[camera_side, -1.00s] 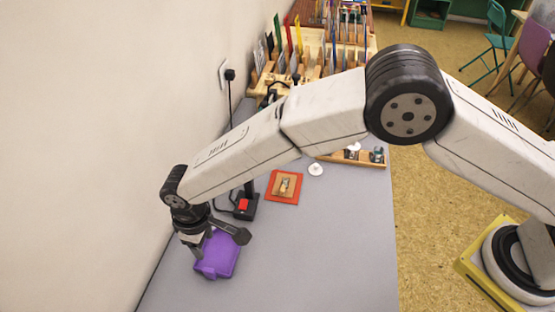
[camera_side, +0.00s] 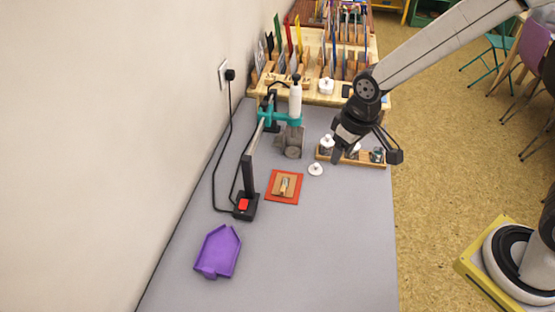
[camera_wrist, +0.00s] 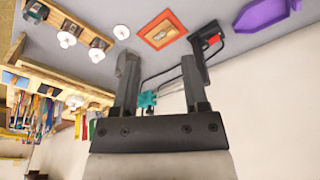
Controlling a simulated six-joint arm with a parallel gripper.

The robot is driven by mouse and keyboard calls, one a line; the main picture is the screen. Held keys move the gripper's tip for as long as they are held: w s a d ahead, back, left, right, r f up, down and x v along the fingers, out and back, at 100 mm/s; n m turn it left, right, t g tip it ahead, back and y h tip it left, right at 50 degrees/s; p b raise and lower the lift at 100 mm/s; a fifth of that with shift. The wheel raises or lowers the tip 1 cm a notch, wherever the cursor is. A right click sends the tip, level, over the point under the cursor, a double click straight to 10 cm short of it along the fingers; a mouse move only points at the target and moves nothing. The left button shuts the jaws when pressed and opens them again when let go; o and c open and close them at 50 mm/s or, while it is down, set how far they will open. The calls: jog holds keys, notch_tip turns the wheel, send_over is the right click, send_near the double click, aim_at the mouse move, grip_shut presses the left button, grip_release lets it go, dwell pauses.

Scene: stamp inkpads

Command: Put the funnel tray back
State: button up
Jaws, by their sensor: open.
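The purple funnel tray (camera_side: 217,254) lies on the grey table at the front left, its pointed end facing away. It also shows at the upper right of the wrist view (camera_wrist: 262,15), partly cut off by the frame edge. Nothing is touching it from above. My gripper (camera_side: 337,156) is well apart from it, far back and to the right, above or beside a small wooden rack. In the wrist view my gripper (camera_wrist: 159,62) has its two fingers spread, with nothing held between them.
The wooden rack (camera_side: 374,163) holds several small stoppered items. A white disc (camera_side: 315,169) and a red-orange mat (camera_side: 283,198) with a small block lie mid-table. The table's front right is clear.

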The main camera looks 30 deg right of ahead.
jog(key=s+d+m, duration=0.2)
jog(key=s+d, duration=0.5)
jog(key=s, duration=0.1)
jog(key=shift+s+d+r+t, duration=0.2)
jog(key=shift+d+t, duration=0.05)
jog(key=shift+t, duration=0.05)
